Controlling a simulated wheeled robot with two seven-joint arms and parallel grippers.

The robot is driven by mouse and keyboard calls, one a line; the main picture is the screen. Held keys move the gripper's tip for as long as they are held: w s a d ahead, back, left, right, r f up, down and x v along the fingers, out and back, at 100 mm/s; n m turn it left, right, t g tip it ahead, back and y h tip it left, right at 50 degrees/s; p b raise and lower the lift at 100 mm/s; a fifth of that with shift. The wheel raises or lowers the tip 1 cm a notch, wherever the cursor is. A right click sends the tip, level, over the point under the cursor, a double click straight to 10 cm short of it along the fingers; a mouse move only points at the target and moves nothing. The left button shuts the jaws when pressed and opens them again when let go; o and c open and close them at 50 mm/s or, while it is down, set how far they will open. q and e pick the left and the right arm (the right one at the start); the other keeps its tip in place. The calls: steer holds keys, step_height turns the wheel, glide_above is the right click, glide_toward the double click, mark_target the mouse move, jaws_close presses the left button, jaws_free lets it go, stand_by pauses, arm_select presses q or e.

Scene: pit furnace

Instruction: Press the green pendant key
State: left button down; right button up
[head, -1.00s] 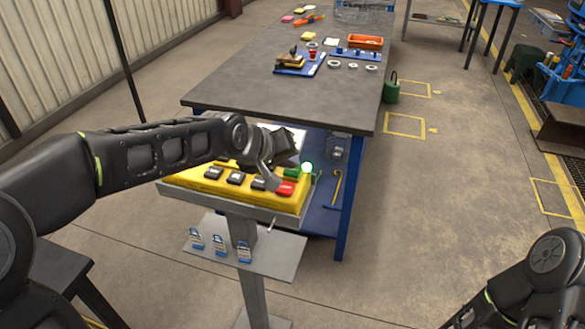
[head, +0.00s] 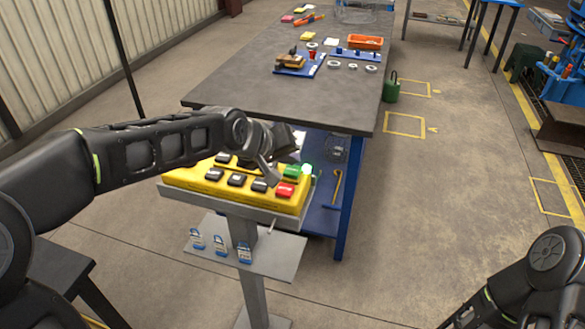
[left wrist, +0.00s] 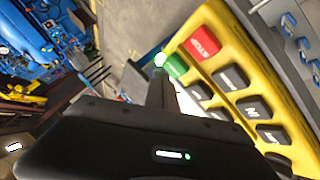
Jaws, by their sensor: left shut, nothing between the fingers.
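The yellow pendant (head: 235,188) lies on a grey stand, with several dark keys, a red key (head: 285,189) and the green key (head: 291,171) at its right end. A pale green-white glowing lamp (head: 307,169) sits beside the green key. My left gripper (head: 271,180) is shut and empty over the pendant, just left of the green key in the head view. In the left wrist view its dark fingers (left wrist: 166,88) point towards the green key (left wrist: 176,66); I cannot tell whether they touch it. My right gripper is out of view; only part of that arm shows.
Blue-and-silver padlocks (head: 219,245) hang or rest on the stand's lower shelf (head: 272,256). Behind is a grey-topped workbench (head: 240,88) with trays, rings and an orange bin (head: 365,42). The floor to the right of the bench is largely open.

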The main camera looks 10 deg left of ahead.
mark_target(290, 172)
arm_select(q)
steer(key=shift+r+p, duration=1.75)
steer(key=shift+r, duration=0.8)
